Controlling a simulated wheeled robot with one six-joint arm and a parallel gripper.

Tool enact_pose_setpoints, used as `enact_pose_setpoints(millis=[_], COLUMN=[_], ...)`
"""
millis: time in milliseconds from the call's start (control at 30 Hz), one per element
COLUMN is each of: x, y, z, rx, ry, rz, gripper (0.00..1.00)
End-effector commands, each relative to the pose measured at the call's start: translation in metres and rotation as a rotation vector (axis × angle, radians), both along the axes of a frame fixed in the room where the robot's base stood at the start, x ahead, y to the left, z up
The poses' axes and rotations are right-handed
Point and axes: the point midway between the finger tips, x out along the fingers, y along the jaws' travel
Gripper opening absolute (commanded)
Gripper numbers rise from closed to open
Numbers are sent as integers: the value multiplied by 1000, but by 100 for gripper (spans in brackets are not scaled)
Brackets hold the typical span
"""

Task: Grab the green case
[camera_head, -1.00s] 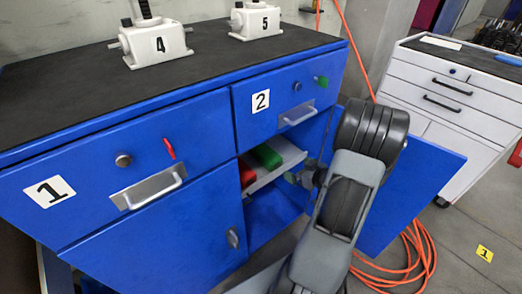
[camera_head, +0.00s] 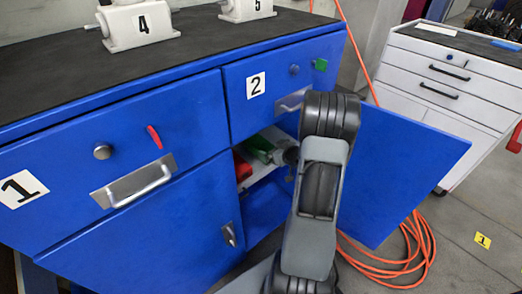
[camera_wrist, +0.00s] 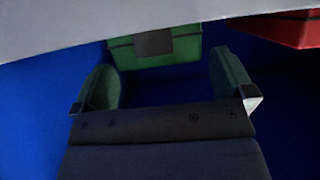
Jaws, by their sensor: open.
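The green case (camera_head: 258,148) lies on the pale shelf inside the open cabinet compartment under drawer 2. In the wrist view the green case (camera_wrist: 185,48) has a dark patch on its near face and lies just beyond the fingertips, roughly between them. My gripper (camera_wrist: 163,73) is open and empty, its two greenish fingers wide apart; I see no clear contact with the case. In the head view my wrist reaches into the compartment and hides part of the case, and the fingers are hard to make out.
A red case (camera_head: 242,168) sits beside the green one; it also shows at the right of the wrist view (camera_wrist: 285,30). The pale shelf (camera_wrist: 60,25) runs close along the case. The open blue door (camera_head: 405,165) stands right of my arm. An orange hose (camera_head: 385,262) lies on the floor.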

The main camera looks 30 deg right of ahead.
Motion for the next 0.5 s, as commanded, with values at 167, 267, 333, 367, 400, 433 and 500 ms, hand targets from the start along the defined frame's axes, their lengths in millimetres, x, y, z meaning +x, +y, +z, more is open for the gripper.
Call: enact_pose_setpoints(millis=[167,267,333,367,400,433,500], x=[21,27,29,29,30,29,29], y=[5,5,5,5,5,5,5], z=[-11,-12,-12,-12,-12,-12,-12], rx=[0,0,-1,-1,0,0,0], ry=[0,-1,0,0,0,0,0], rz=[2,2,1,1,1,1,1], gripper=[100,100,100,100,100,100,100])
